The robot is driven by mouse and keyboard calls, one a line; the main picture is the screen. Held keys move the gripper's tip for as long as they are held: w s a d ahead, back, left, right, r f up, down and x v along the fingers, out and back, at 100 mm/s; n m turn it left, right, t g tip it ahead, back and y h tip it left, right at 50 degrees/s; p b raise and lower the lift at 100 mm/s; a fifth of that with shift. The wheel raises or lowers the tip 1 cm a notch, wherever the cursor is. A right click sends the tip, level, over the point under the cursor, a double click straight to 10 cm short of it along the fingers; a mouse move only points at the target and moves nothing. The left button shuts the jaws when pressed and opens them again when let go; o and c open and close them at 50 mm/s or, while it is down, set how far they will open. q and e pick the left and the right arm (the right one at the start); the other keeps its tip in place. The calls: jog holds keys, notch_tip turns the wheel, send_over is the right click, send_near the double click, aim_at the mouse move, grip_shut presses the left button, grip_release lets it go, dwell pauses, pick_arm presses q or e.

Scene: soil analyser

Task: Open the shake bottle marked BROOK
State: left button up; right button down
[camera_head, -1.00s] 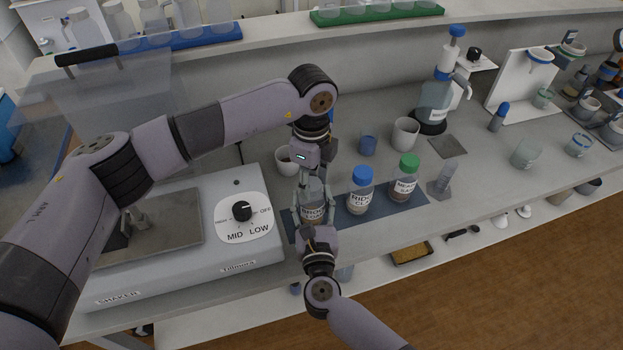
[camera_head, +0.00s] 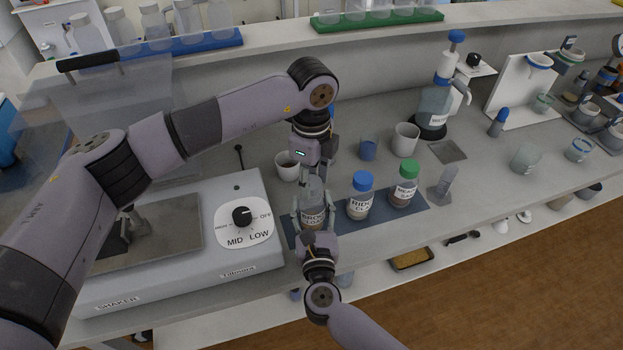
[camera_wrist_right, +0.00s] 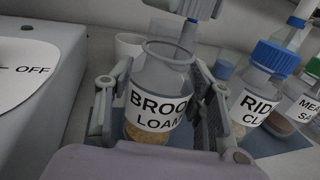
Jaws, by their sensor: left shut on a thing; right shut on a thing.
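The BROOK LOAM bottle (camera_head: 313,191) stands upright at the left end of the dark blue mat (camera_head: 413,215). It is clear, with some brown soil at the bottom. In the right wrist view the bottle (camera_wrist_right: 160,105) has an open mouth with no cap on its rim. My right gripper (camera_head: 313,218) is shut around its body from the front; its fingers flank the label in the wrist view (camera_wrist_right: 160,108). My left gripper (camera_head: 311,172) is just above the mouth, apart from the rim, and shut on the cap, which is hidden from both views.
The blue-capped RIDGE bottle (camera_head: 360,196) and green-capped MEADOW bottle (camera_head: 404,185) stand to the right on the mat. The shaker (camera_head: 180,250) is close on the left.

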aim_at(311, 182)
pick_arm(q)
jog(key=shift+r, duration=2.05)
pick_arm(e)
jog(key=c, duration=0.7)
grip_release()
